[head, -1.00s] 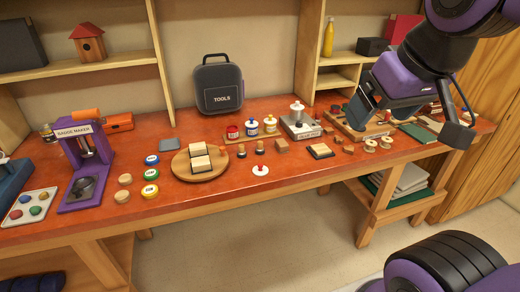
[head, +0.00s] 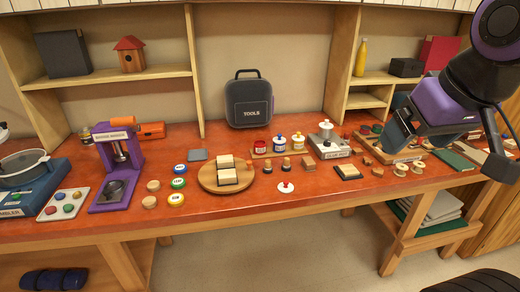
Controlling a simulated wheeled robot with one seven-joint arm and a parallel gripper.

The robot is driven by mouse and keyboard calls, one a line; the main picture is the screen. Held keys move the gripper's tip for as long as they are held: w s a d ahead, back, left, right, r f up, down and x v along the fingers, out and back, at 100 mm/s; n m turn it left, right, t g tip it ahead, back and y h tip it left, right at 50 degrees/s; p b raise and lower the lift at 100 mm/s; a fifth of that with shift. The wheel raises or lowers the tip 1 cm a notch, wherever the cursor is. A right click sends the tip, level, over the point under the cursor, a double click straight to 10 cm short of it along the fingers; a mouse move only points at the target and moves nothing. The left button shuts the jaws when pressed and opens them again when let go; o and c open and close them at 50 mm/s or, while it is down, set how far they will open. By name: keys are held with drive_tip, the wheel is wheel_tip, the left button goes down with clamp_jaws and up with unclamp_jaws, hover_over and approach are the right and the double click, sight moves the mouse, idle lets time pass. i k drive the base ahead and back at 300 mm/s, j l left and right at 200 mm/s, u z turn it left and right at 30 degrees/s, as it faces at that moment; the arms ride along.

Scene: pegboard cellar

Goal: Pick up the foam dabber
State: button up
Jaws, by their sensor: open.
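I cannot tell for sure which small item is the foam dabber. A white disc with a small reddish knob (head: 285,187) lies by itself near the front edge of the red bench. Two small upright pieces with dark bands and wooden parts, the left one (head: 267,166) and the right one (head: 286,164), stand behind it. My gripper (head: 390,147) is at the right of the head view, open, with nothing seen between its fingers. It is above the right part of the bench, apart from these pieces, and hides some items behind it.
A round wooden board (head: 207,184) with pale blocks is left of the disc. Paint jars (head: 279,143) and a grey-based device (head: 325,150) stand behind. Bare bench lies around the disc.

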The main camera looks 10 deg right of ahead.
sight(286, 167)
drive_tip(key=i+z, duration=0.25)
drive_tip(key=i, duration=0.2)
drive_tip(key=i+z, duration=0.3)
drive_tip(key=i, duration=0.2)
